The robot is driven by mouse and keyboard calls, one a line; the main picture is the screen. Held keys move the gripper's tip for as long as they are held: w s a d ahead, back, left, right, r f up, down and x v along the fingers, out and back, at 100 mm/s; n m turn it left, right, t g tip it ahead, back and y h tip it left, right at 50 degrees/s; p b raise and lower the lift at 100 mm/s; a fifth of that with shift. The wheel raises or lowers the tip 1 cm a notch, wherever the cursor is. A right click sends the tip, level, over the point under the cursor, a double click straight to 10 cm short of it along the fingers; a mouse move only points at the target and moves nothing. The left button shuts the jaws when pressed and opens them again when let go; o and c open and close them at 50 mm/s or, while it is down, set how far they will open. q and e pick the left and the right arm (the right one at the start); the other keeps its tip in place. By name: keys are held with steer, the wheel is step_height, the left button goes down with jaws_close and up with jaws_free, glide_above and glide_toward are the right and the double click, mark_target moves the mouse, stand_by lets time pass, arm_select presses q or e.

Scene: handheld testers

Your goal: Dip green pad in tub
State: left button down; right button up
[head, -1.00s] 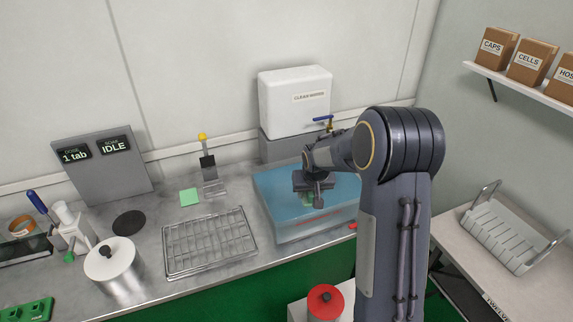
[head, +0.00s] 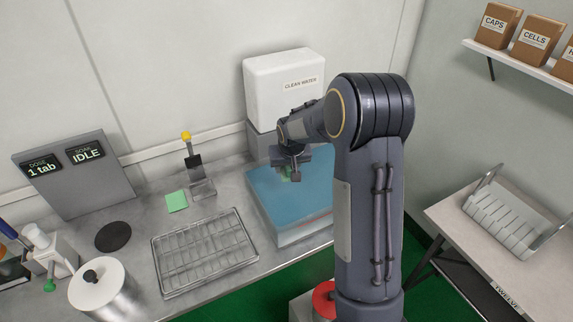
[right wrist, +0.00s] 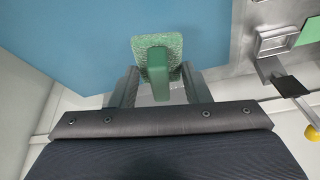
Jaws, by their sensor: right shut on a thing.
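The green pad (right wrist: 157,55) has a green handle. My right gripper (right wrist: 155,88) is shut on that handle in the right wrist view. In the head view the right gripper (head: 290,165) is over the back part of the clear tub (head: 303,236) of blue water, and only a little of the pad (head: 286,176) shows beneath it. I cannot tell whether the pad touches the water. My left gripper is not in view.
A flat green square (head: 176,201) lies left of the tub, by a yellow-topped stand (head: 200,186). A wire rack (head: 205,252) sits in front. The clean water tank (head: 284,88) stands behind the tub. A panel (head: 75,175) reads 1 tab and IDLE.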

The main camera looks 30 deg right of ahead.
steer(key=shift+f, duration=0.2)
step_height(320, 180, down, 10)
steer(key=b, duration=0.8)
steer(key=shift+f+b, duration=0.1)
steer(key=shift+b, duration=0.3)
stand_by(0.8)
step_height(320, 180, up, 13)
steer(key=p, duration=0.9)
stand_by(0.6)
